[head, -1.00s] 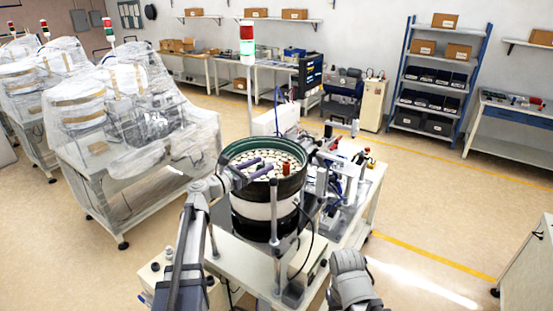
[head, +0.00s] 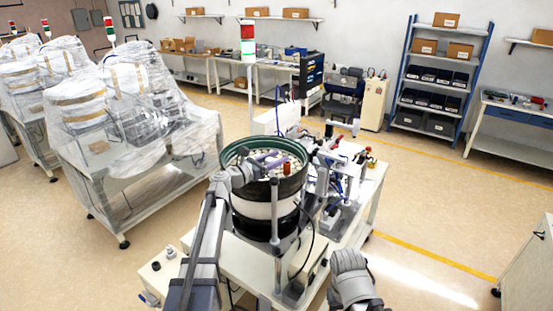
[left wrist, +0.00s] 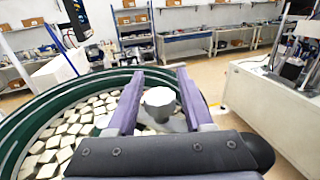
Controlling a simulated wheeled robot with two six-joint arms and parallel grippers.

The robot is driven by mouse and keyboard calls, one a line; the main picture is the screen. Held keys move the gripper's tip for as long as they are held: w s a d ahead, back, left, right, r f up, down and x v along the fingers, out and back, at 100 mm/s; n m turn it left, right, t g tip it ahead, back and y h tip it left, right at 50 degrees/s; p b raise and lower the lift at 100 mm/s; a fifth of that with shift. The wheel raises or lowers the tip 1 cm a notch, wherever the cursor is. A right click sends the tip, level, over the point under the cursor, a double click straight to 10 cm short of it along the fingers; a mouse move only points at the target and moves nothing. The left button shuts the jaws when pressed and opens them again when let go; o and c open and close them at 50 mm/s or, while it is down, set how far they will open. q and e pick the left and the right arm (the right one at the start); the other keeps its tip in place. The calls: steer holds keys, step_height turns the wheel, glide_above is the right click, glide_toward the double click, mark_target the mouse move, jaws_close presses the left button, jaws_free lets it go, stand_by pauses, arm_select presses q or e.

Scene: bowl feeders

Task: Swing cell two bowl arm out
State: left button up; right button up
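The bowl feeder (head: 265,207) stands on a white machine table in the middle of the head view. It has a green inner rim, black and white bands, and many pale parts inside. My left gripper (head: 272,159) has its purple fingers over the bowl. In the left wrist view the fingers (left wrist: 159,73) are apart, with a pale rounded knob (left wrist: 159,101) showing between them; contact cannot be told. A red piece (head: 287,168) shows by the bowl's right side, near a silver upright post (head: 277,215). Which part is the bowl arm is unclear.
A red-and-green signal tower (head: 248,45) rises behind the bowl. Fixtures and cables (head: 335,165) crowd the table right of it. Plastic-wrapped machines (head: 135,120) stand at left. A blue shelf rack (head: 440,75) is at the back. The floor at right is largely clear.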

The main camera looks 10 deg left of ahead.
arm_select(q)
jaws_close()
stand_by(1.1)
